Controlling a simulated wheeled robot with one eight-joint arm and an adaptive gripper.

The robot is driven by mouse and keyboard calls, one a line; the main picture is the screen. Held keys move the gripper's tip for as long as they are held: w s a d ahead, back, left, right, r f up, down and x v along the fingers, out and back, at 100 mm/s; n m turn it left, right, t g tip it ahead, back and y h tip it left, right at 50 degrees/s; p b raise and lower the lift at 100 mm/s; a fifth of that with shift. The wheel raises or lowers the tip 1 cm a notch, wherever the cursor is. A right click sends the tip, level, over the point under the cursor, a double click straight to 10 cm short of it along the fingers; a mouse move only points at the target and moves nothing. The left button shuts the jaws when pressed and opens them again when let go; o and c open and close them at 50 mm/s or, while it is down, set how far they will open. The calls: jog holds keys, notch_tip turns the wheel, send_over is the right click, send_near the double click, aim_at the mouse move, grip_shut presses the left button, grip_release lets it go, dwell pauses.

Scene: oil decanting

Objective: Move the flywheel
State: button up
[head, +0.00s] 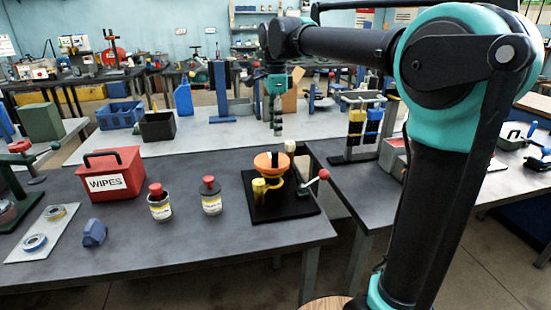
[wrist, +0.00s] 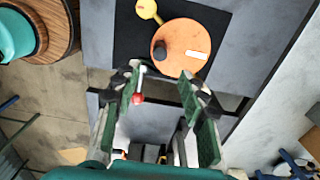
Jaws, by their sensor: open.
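The flywheel appears to be the orange disc (head: 271,163) on a black base plate (head: 300,207) at the right of the near table. In the wrist view the disc (wrist: 182,62) has a dark round knob and a white mark on its face. A yellow part (head: 259,186) stands beside it, and a crank arm with a red knob (head: 324,174) sticks out to the right. The red knob (wrist: 138,98) also shows beside the left finger in the wrist view. My gripper (wrist: 163,77) is open and empty, apart from the disc. In the head view it (head: 277,132) points downward above it.
A red WIPES box (head: 112,175), two red-capped jars (head: 160,204) (head: 211,197) and a blue block (head: 94,233) stand to the left on the near table. A rack with yellow and blue parts (head: 364,126) stands on the right table. The table front is clear.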

aim_at(275, 152)
notch_tip(275, 152, down, 12)
jog(key=shift+r, duration=0.1)
jog(key=shift+c, duration=0.5)
grip_shut()
